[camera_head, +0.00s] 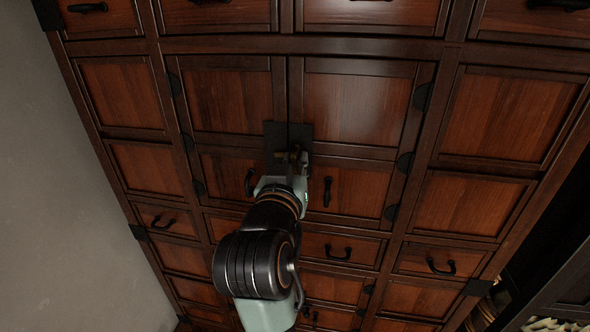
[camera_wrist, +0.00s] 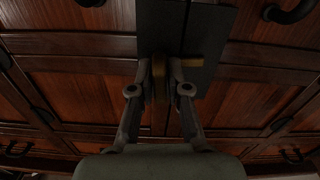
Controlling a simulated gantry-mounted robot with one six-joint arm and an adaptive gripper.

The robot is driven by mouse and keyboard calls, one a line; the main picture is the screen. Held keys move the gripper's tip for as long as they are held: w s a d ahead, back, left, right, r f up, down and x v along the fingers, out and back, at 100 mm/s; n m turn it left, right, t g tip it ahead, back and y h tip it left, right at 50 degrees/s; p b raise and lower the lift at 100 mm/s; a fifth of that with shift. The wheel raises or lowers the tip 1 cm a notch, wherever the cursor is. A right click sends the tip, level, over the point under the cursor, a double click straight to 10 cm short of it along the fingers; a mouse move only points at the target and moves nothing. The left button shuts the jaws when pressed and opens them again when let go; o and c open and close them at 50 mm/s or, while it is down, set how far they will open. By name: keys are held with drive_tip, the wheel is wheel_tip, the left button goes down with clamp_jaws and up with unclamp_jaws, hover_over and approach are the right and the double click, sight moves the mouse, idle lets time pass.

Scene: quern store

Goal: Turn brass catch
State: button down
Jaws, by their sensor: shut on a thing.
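The brass catch (camera_wrist: 158,82) sits on a dark metal plate (camera_wrist: 210,45) across the seam of the cabinet's two middle doors. In the wrist view its brass lies between my fingers, and a short brass piece shows to the right of them. My gripper (camera_wrist: 160,75) is shut on the catch. In the head view my gripper (camera_head: 287,160) reaches up to the lower part of the plate (camera_head: 275,137). There the catch is small and mostly hidden by my gripper, so its exact angle is hard to tell.
The dark wooden cabinet (camera_head: 225,100) fills most of the view. Black door handles (camera_head: 327,191) flank my gripper on both sides. Drawers with black pulls (camera_head: 338,253) lie below. A bare grey wall (camera_head: 50,200) is at the left. Dark shelving (camera_head: 565,285) stands at the lower right.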

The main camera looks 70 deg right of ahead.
drive_tip(key=shift+m, duration=0.5)
drive_tip(key=c, duration=1.2)
unclamp_jaws()
drive_tip(key=v, duration=1.2)
